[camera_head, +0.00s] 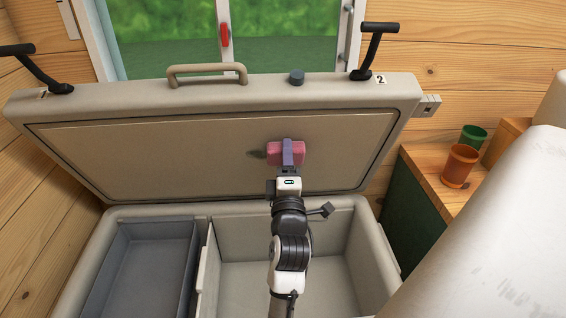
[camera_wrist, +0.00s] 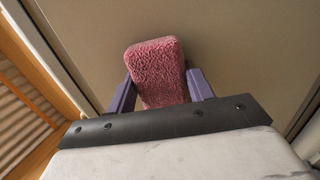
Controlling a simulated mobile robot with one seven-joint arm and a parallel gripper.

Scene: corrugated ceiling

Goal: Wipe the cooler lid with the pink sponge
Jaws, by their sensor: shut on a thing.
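The cooler lid (camera_head: 150,155) stands raised and tilted back at the rear of the open cooler, its beige inner panel facing me. The panel also fills the wrist view (camera_wrist: 235,40). The pink sponge (camera_head: 272,153) is at the right half of the panel, with a dark smudge or shadow just to its left. My gripper (camera_head: 293,153) is shut on the sponge (camera_wrist: 157,75), with a purple finger on each side in the wrist view. The sponge is against or very close to the panel; I cannot tell if it touches.
The cooler's open body (camera_head: 383,262) holds a grey tray (camera_head: 150,265) at left and an empty bay at right. An orange cup (camera_head: 459,166) and a green cup (camera_head: 473,136) stand on the right counter (camera_head: 425,170). A window (camera_head: 290,35) is behind the lid.

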